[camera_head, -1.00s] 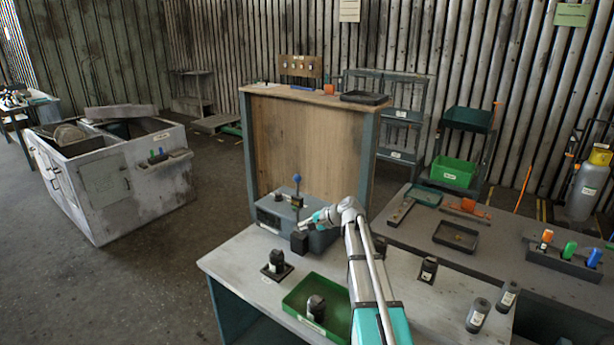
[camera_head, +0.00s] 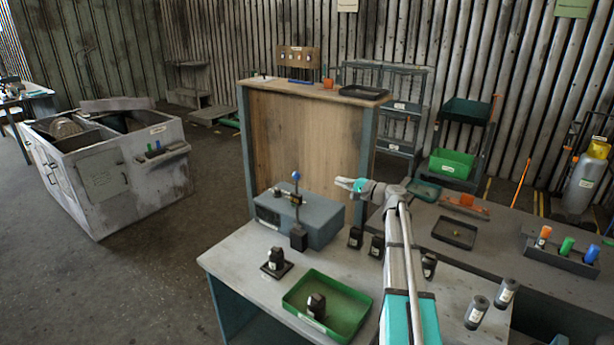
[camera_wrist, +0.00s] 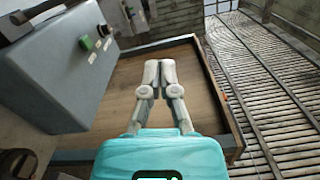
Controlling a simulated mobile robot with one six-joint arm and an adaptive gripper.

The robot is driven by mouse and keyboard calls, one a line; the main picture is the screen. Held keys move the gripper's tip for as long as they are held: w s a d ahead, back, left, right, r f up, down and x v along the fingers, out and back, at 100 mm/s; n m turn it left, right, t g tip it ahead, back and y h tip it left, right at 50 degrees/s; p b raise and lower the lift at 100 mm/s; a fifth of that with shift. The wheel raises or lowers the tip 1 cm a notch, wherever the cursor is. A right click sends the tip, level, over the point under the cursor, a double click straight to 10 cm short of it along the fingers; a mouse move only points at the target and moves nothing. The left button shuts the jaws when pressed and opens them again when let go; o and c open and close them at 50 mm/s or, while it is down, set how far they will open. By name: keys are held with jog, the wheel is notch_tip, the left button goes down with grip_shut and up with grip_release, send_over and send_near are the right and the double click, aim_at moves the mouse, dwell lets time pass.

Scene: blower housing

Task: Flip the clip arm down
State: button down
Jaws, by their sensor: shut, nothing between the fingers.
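The blower housing is a grey-blue box (camera_head: 318,222) on the near table, left of my arm. An upright lever with a blue ball knob (camera_head: 296,176) stands on it. A short bar lies crosswise near the lever's base, and I cannot tell for sure which part is the clip arm. A dark block (camera_head: 299,240) is at the box's front.
A wooden panel cabinet (camera_head: 305,150) stands behind the box. A green tray (camera_head: 350,302) with a dark part and a black part on a plate (camera_head: 276,264) are in front. Several dark cylinders stand right of the box. The air left of my gripper is free.

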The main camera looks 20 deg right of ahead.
jog(key=shift+w+a, duration=0.1)
jog(key=w+a, duration=0.6)
jog(key=a, duration=0.3)
jog(key=shift+a+r+p, duration=0.4)
jog(key=shift+p, duration=0.05)
dwell(0.3)
jog(key=shift+a, duration=0.2)
